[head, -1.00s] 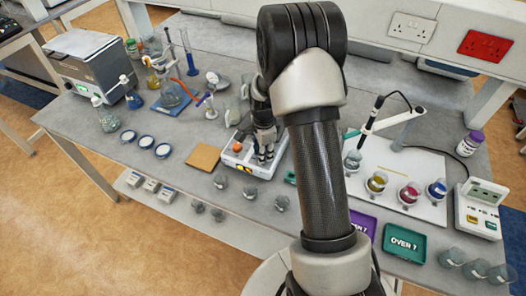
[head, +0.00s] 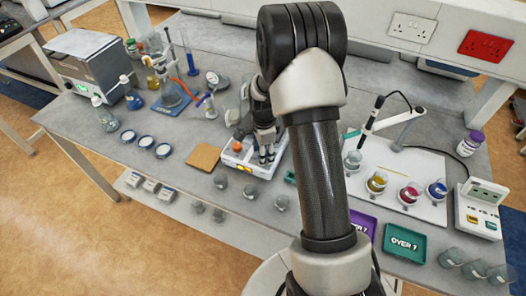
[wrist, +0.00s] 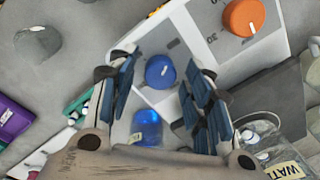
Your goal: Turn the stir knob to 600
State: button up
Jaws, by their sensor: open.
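The white stirrer unit (head: 235,158) stands mid-bench in the head view, with its orange knob (head: 237,146) at its left. In the wrist view a blue knob (wrist: 159,72) with a short white mark sits on the unit's panel, and the orange knob (wrist: 243,17) is at the upper right. My gripper (wrist: 161,66) is open, its fingers on either side of the blue knob with gaps showing; contact is not visible. In the head view my gripper (head: 266,157) points down over the unit and hides part of it. The blue knob's dial numbers are not readable.
A second blue object (wrist: 147,128) shows between the fingers, nearer the palm; I cannot tell what it is. A bottle with a label (wrist: 285,170) is close at lower right. Small beakers (head: 221,181) and a tan pad (head: 203,158) lie near the unit.

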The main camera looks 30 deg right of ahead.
notch_tip(320, 180, up, 12)
jog(key=shift+s, duration=0.25)
dwell(0.5)
dwell(0.3)
